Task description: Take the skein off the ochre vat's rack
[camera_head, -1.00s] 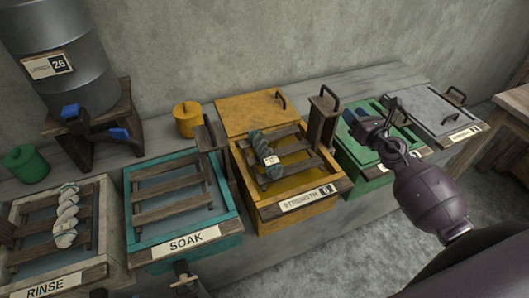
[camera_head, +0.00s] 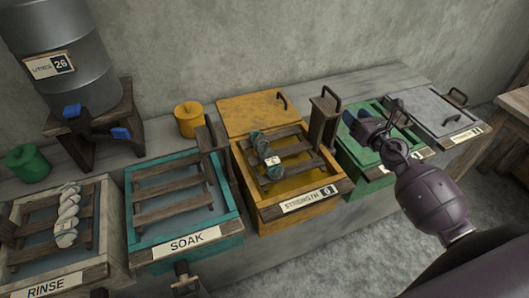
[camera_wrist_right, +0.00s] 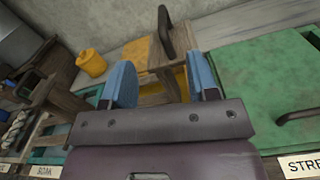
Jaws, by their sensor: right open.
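The skein (camera_head: 262,149) is a grey-green twisted hank with a small pale tag. It lies across the wooden slats of the rack (camera_head: 300,150) over the ochre vat (camera_head: 310,209). My right gripper (camera_head: 352,119) has blue fingertips and is open and empty, right of the skein and over the green vat's left side. In the right wrist view my open fingers (camera_wrist_right: 162,80) show with a wooden upright with a black handle (camera_wrist_right: 166,35) beyond them. I cannot make out the ochre vat's skein there. My left gripper is not in view.
A wooden upright (camera_head: 322,124) stands at the ochre rack's right end, between my gripper and the skein. The teal soak vat (camera_head: 225,244) has an empty rack. Another, paler skein (camera_head: 67,215) lies on the rinse vat. The green vat's lid (camera_wrist_right: 262,90) is below my gripper.

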